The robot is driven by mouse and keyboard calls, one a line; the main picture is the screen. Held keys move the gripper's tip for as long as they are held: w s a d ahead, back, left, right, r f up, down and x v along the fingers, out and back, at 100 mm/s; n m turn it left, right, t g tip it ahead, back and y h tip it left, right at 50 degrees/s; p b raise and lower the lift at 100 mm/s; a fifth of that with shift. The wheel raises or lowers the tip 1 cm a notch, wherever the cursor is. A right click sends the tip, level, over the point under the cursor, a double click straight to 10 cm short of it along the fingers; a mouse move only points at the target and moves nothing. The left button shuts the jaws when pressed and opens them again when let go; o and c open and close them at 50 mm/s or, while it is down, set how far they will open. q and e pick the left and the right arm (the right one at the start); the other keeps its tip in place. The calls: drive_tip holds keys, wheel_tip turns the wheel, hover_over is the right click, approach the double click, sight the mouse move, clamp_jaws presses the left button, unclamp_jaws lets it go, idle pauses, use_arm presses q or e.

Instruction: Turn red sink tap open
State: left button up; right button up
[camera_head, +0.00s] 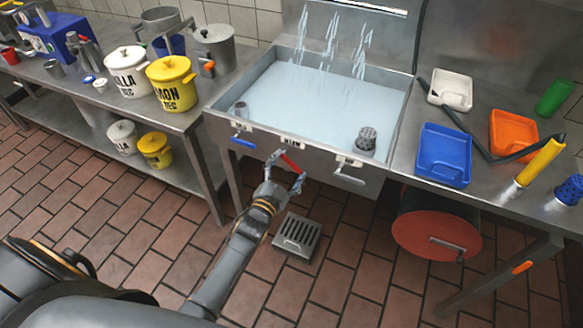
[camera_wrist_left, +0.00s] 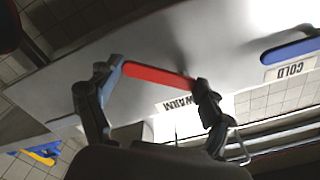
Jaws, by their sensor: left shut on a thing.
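The red sink tap (camera_head: 290,162) is a slim red lever on the front panel of the sink (camera_head: 270,133). My left gripper (camera_head: 285,170) is at the panel with its fingers around the red lever. In the left wrist view the red lever (camera_wrist_left: 158,76) lies slanted between the two fingers of the gripper (camera_wrist_left: 152,95), one finger at each end. A label reading WARM (camera_wrist_left: 178,103) is beside it. The blue tap (camera_head: 243,141) is to the left in the head view; in the wrist view the blue lever (camera_wrist_left: 290,51) is at the right, by a COLD label.
Water fills the basin and streams show at its back wall. A metal lever (camera_head: 349,178) is on the panel at the right. A grated box (camera_head: 297,235) stands on the floor below. The counter at right holds blue (camera_head: 445,155) and orange (camera_head: 513,135) trays.

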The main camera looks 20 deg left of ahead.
use_arm(q)
drive_tip(key=shift+a+f+m+b, duration=0.2)
drive_tip(key=shift+a+m+b, duration=0.3)
drive_tip(key=shift+m, duration=1.2)
drive_tip(key=shift+a+f+m+b, duration=0.3)
drive_tip(key=shift+m+b, duration=0.35)
drive_tip(key=shift+m, duration=1.05)
drive_tip(key=shift+a+f+m+b, duration=0.15)
drive_tip(key=shift+a+m+b, duration=0.35)
drive_tip(key=shift+m, duration=1.2)
use_arm(e)
drive_tip(key=shift+a+f, duration=0.2)
drive_tip(key=shift+f, duration=1.55)
use_arm(q)
drive_tip(key=o, duration=1.6)
use_arm(e)
drive_tip(key=shift+a, duration=0.15)
use_arm(q)
drive_tip(key=shift+s, duration=0.1)
drive_tip(key=s, duration=1.1)
drive_tip(key=shift+s+a, duration=0.15)
drive_tip(key=shift+s, duration=0.25)
